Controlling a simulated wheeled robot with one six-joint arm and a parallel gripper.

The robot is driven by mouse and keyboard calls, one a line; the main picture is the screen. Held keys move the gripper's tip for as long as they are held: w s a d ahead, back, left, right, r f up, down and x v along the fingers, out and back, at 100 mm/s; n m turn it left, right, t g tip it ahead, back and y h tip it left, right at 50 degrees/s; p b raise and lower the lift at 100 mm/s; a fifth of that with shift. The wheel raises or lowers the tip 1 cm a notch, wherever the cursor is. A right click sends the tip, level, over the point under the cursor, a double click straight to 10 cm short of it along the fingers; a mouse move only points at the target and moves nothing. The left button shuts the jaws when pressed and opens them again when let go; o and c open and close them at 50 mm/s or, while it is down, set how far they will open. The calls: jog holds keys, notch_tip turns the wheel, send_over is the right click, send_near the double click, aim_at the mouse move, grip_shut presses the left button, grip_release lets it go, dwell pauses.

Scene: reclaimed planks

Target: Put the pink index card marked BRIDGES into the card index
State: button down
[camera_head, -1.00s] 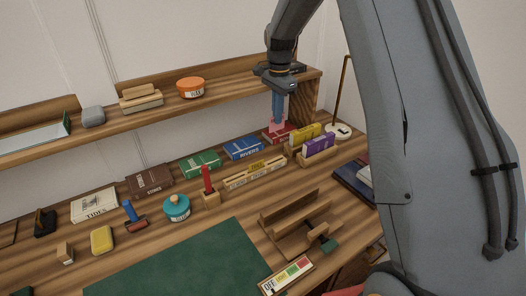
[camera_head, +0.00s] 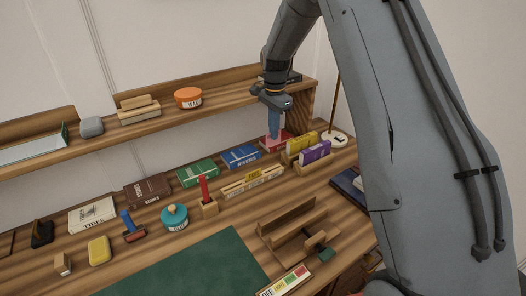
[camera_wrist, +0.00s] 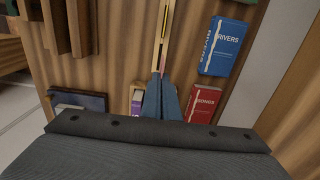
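My gripper (camera_head: 274,138) points straight down in front of the shelf, by the red book. Its blue fingers are closed on the pink card, which shows as a thin pink edge (camera_wrist: 163,72) between the tips in the wrist view. Its marking cannot be read. The card index (camera_head: 253,181) is a long, low wooden holder with yellowish cards on the desk, left of and nearer than my gripper. It also shows in the wrist view (camera_wrist: 157,40), just beyond the fingertips. The card appears above the desk; the fingers partly hide it.
The red book (camera_wrist: 204,104) and blue RIVERS book (camera_wrist: 226,45) lie to the right in the wrist view. A stand with yellow (camera_head: 301,142) and purple (camera_head: 315,152) items is close right of my gripper. A wooden block with a red stick (camera_head: 209,208) stands left of the index.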

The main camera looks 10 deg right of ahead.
jog(key=shift+f+b, duration=1.15)
jog(key=shift+f, duration=5)
jog(key=shift+f+b, duration=0.5)
jog(key=shift+f, duration=0.45)
jog(key=c, duration=2.5)
grip_release()
jog(key=o, duration=0.5)
